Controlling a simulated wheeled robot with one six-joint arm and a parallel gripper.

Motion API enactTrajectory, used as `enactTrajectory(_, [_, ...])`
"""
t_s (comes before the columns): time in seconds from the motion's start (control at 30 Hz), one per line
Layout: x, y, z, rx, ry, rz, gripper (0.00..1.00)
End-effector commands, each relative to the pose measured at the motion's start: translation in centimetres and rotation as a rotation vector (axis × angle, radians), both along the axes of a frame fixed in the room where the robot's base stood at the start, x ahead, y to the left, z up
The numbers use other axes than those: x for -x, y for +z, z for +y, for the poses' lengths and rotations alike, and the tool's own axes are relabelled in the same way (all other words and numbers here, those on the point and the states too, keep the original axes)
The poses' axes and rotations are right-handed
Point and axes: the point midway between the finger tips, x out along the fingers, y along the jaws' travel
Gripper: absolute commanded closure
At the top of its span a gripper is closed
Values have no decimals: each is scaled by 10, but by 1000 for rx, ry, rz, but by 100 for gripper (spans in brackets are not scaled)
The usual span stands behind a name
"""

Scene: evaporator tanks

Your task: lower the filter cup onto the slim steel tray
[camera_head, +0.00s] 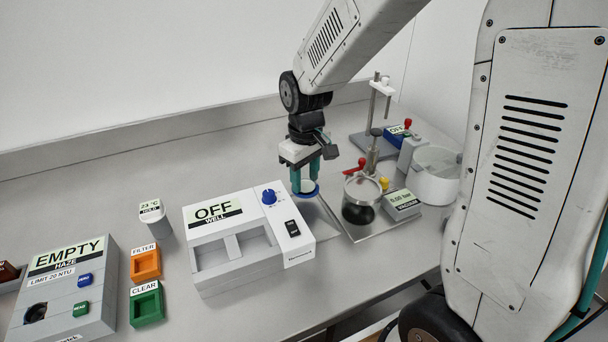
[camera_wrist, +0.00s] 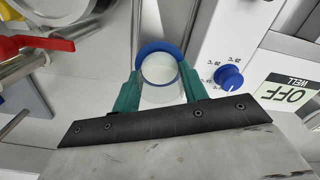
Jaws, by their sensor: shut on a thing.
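My gripper (camera_head: 307,176) has teal fingers shut on the filter cup, a small clear-white cup (camera_head: 308,186) with a blue ring round its lower end. In the wrist view the cup (camera_wrist: 161,82) sits between both fingertips (camera_wrist: 160,92), its blue ring on the far side. The slim steel tray (camera_head: 319,222) is the narrow grey strip between the white OFF WELL box and the filtering stand. The cup is over or at the back end of this tray, and appears upright. I cannot tell whether its ring touches the tray.
The OFF WELL box (camera_head: 243,240) with its blue knob stands close left. Close right are a dark-bottomed glass vessel (camera_head: 359,207), a red handle (camera_head: 355,166) and a vacuum readout (camera_head: 403,205). A steel post (camera_head: 374,120) rises behind. The front bench strip (camera_head: 345,285) is clear.

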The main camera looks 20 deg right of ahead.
Motion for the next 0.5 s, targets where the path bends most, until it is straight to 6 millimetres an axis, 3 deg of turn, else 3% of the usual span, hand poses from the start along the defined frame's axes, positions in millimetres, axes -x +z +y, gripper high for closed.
enactTrajectory(0.5, [1, -20, 2, 1, 3, 1, 79])
